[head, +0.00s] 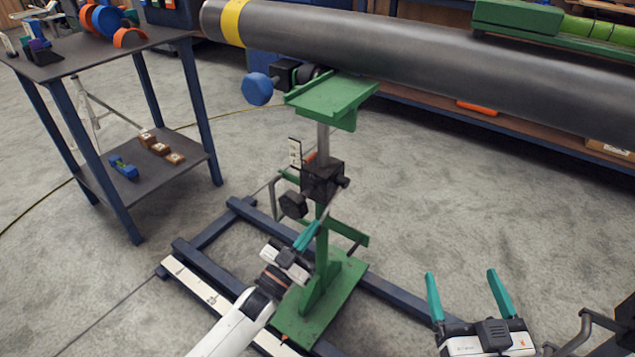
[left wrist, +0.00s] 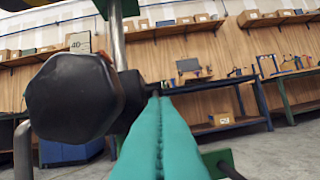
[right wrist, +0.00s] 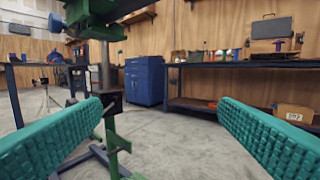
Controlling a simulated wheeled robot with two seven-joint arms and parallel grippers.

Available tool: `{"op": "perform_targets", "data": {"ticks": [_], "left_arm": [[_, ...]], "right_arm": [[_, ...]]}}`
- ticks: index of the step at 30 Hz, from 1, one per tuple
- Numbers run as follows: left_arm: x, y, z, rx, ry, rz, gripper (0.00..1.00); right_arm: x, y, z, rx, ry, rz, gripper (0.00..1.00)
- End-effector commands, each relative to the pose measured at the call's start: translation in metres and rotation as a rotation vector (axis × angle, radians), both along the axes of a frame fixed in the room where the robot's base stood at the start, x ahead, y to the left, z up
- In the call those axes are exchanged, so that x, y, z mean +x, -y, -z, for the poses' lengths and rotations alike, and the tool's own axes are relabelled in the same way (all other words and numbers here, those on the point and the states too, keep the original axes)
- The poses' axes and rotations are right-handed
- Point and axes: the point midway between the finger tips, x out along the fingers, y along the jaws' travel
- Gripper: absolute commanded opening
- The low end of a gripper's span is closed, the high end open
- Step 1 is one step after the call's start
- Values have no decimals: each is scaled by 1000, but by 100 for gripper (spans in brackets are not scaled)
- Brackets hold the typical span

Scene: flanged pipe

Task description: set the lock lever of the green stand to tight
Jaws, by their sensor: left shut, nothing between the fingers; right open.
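The green stand (head: 318,290) stands upright under the pipe, with a black clamp block (head: 322,180) and a black knob (head: 293,205) on its post. A thin grey rod (head: 335,198) slants down from the block's right side and looks like the lock lever; its setting is not readable. My left gripper (head: 308,234) is shut and empty, its teal fingertips just below the block, close to the rod's lower end; contact is unclear. In the left wrist view, the knob (left wrist: 72,97) is large beside the shut fingers (left wrist: 160,125). My right gripper (head: 468,293) is open and empty, right of the stand.
The grey pipe (head: 400,50) crosses above, by the stand's green top (head: 330,95) and blue handwheel (head: 258,88). A white scale plate (head: 295,152) stands beside the post. A dark blue floor frame (head: 395,300) surrounds the base. A two-level table (head: 110,50) stands left.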

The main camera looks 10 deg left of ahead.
Motion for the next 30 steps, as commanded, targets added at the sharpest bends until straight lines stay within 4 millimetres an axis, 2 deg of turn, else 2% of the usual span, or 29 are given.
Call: {"op": "perform_targets", "data": {"ticks": [6, 12, 18, 30], "left_arm": [[1, 0, 7, -11, 28, 0, 0], [2, 1, 8, -16, 41, -1, 0], [2, 1, 9, -17, 44, -1, 0], [2, 1, 10, -16, 40, -2, 0]], "right_arm": [[-6, -5, -37, 68, 254, -15, 84], [-14, -5, -56, 103, 379, -22, 84], [-18, -5, -63, 116, 424, -24, 84], [-18, -5, -63, 116, 426, -25, 84]]}}
